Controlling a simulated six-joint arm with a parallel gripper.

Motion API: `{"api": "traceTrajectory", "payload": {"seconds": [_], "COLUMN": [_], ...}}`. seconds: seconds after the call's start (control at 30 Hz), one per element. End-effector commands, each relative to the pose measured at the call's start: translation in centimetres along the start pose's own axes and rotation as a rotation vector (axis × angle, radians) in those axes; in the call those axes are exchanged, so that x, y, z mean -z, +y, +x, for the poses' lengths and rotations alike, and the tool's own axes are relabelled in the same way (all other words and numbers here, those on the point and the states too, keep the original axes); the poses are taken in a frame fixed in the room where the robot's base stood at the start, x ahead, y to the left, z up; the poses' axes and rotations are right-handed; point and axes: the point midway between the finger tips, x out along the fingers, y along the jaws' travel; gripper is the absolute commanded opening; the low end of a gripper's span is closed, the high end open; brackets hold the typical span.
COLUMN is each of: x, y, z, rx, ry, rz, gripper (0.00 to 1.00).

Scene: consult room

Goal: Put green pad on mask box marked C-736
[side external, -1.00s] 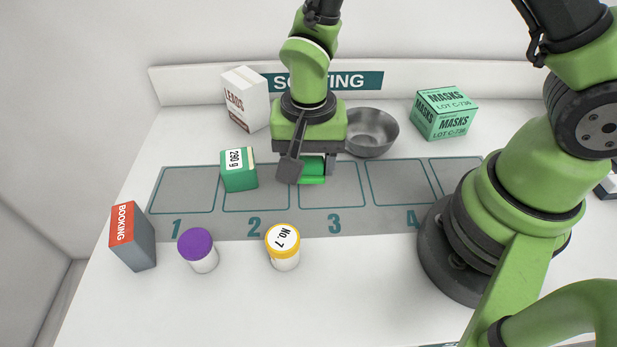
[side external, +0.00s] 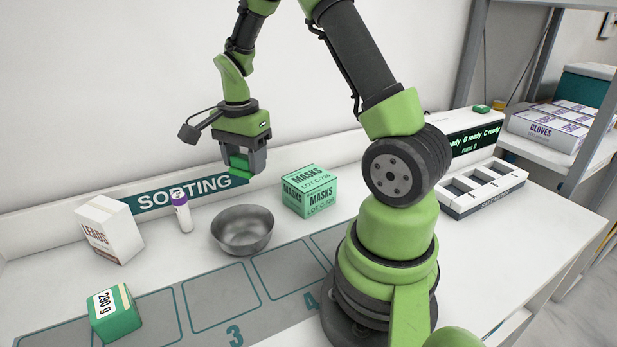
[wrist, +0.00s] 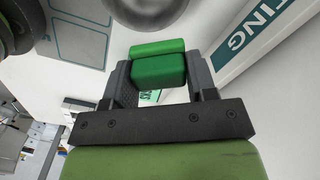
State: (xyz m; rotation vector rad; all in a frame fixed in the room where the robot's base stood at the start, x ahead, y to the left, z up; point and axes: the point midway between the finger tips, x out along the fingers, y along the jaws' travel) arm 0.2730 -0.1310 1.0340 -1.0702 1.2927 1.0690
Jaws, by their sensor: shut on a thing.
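My gripper (side external: 240,166) is shut on the green pad (side external: 239,161) and holds it in the air above the back of the table, left of the mask box and near the sorting sign. In the wrist view the green pad (wrist: 158,68) sits between the two fingers. The green mask box (side external: 310,190), marked LOT C-736, stands on the table to the right of the metal bowl. Its top looks bare. In the wrist view the mask box is mostly hidden behind the pad and gripper; only a small lettered part shows.
The metal bowl (side external: 243,230) stands left of the mask box. A purple-capped bottle (side external: 181,212), a LEADS box (side external: 110,231) and a green 290 g box (side external: 115,312) are farther left. A white slotted tray unit (side external: 481,187) is at the right.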

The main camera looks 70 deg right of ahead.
Motion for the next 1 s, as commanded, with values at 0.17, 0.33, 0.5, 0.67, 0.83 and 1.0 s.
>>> {"api": "traceTrajectory", "payload": {"seconds": [0.17,0.33,0.5,0.67,0.83,1.0], "x": [7.8,12.3,14.1,14.3,14.3,14.2], "y": [2.4,5.1,6.6,6.9,6.8,6.8], "z": [-1.7,-2.8,-3.0,-0.3,2.2,4.2], "rx": [0.004,0.003,0.002,-0.004,0.000,-0.002], "ry": [0.001,0.001,-0.001,-0.005,-0.003,-0.005], "rz": [0.306,0.500,0.589,0.601,0.599,0.598], "gripper": [0.30,0.30,0.30,0.30,0.30,0.30]}}
